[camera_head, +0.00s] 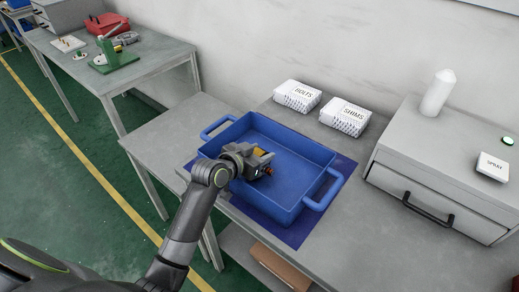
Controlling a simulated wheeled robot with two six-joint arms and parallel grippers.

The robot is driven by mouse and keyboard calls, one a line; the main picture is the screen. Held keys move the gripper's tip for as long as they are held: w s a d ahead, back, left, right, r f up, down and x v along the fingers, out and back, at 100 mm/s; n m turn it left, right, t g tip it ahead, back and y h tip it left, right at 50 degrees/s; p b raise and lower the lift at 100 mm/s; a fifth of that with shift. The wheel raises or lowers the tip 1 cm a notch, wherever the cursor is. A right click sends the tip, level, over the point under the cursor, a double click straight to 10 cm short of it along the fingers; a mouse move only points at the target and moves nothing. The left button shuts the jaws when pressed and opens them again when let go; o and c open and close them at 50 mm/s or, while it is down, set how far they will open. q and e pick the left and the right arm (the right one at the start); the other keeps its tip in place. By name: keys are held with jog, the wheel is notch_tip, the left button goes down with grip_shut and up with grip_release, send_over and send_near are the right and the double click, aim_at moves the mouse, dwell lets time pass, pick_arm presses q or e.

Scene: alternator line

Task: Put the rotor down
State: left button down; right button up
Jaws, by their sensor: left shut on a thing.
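My left gripper (256,161) is in the left part of a blue tray (291,153), low inside its walls. It is shut on the rotor (266,172), of which a small copper-orange end shows by the fingers. The rest of the rotor is hidden by the gripper, and I cannot tell whether it touches the tray floor. The tray has a raised handle at each end and lies on a dark blue mat (339,172) on the grey table. The rest of the tray looks empty. My right gripper is not in view.
White boxes marked BOLTS (297,95) and SHIMS (345,116) stand behind the tray. A grey drawer cabinet (440,165) at the right carries a white bottle (437,93) and a SPRAY box (491,167). Another bench (150,58) with a green fixture (112,57) stands at the back left.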

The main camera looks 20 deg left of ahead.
pick_arm(q)
jog(key=shift+w+r, duration=0.1)
jog(key=shift+r, duration=0.25)
jog(key=c, duration=1)
grip_release()
jog(key=shift+f, duration=0.35)
jog(key=shift+o, duration=1)
jog(key=shift+s+r, duration=0.1)
jog(key=shift+s, duration=0.1)
jog(key=shift+o, duration=0.2)
jog(key=v, duration=1.2)
jog(key=shift+b, duration=0.4)
